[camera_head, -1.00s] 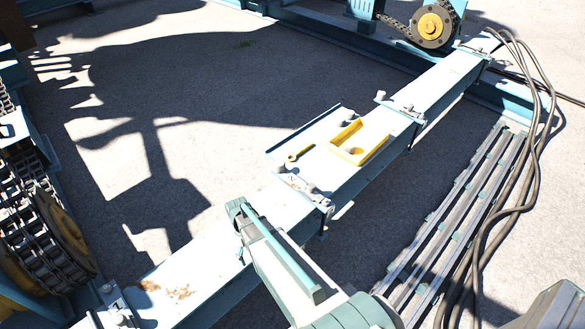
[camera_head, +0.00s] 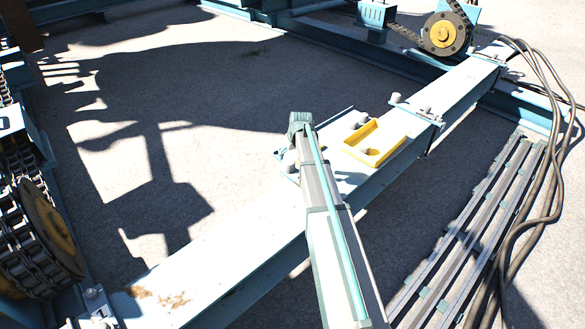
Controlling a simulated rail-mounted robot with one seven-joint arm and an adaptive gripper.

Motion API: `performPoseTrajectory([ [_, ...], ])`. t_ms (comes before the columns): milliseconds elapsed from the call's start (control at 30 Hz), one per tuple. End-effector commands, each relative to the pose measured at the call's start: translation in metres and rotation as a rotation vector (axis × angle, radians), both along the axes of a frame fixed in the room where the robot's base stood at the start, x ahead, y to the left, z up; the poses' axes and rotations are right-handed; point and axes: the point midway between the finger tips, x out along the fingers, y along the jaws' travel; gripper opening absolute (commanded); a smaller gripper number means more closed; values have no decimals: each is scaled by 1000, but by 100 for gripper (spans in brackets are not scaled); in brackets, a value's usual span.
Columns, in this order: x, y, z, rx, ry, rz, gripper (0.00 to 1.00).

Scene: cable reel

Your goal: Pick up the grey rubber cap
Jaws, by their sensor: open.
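A yellow tray (camera_head: 376,143) lies on the light blue beam (camera_head: 240,225), just right of my arm's end. Nothing is visibly held.
Bolted clamps (camera_head: 425,113) rise from the beam beyond the tray. Black cables (camera_head: 553,150) and long slatted rails (camera_head: 470,225) lie to the right. A chain reel (camera_head: 42,225) stands at left. A yellow-hubbed sprocket (camera_head: 442,33) is at the back. Open concrete floor lies left of the beam.

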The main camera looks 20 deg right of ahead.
Motion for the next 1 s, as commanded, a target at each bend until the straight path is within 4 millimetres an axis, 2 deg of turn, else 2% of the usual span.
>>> performPoseTrajectory([
  [200, 13, -1, -31, 0, 3, 0, 84],
  [533, 22, -2, -53, 0, 3, 1, 84],
  [800, 37, -5, -85, 0, 3, 1, 84],
  [1000, 38, -4, -89, 0, 1, 1, 84],
])
